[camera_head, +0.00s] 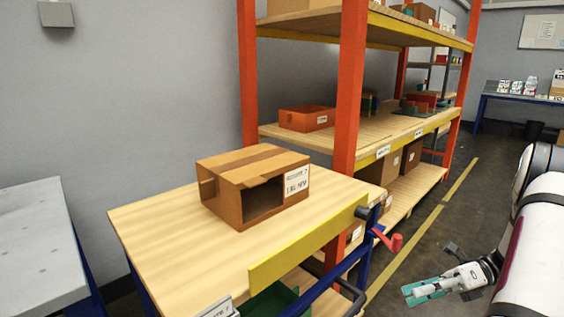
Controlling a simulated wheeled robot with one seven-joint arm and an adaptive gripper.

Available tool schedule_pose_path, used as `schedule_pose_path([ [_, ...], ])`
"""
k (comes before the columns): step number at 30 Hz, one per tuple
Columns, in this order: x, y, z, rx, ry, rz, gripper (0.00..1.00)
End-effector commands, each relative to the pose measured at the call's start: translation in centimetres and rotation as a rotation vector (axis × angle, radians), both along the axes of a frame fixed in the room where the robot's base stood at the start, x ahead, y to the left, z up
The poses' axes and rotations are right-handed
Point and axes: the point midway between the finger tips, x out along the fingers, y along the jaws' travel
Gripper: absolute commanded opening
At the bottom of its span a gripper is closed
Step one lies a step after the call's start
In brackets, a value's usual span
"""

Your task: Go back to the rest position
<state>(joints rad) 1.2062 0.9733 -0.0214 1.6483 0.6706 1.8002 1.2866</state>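My gripper (412,292) is at the lower right, pointing left, above the dark floor and to the right of the wooden table. A flat teal shape (440,285) shows right beside its fingers. I cannot tell whether it is held or part of the gripper. The fingers are too small to show whether they are open or shut. My white arm comes in from the right edge.
A cardboard box (222,208) with an open side stands on the wooden table (150,226). A red crank handle (390,240) sticks out at the table's right. Orange-posted shelves (347,90) stand behind. A grey table (35,240) is at left. Floor beyond the yellow line is clear.

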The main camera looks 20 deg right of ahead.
Motion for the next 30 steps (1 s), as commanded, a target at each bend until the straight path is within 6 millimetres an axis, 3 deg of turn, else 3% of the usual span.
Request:
schedule_pose_path([
  [1, 0.9, 1.4, 1.9, -0.057, -0.036, 0.066, 0.38],
  [6, 2.5, 6.2, 6.8, -0.227, -0.177, 0.286, 0.38],
  [14, 2.4, 14.1, 13.0, -0.449, -0.426, 0.645, 0.38],
  [21, -0.3, 20.9, 17.0, -0.607, -0.686, 0.992, 0.38],
  [30, -5.9, 27.1, 19.4, -0.748, -1.044, 1.442, 0.38],
])
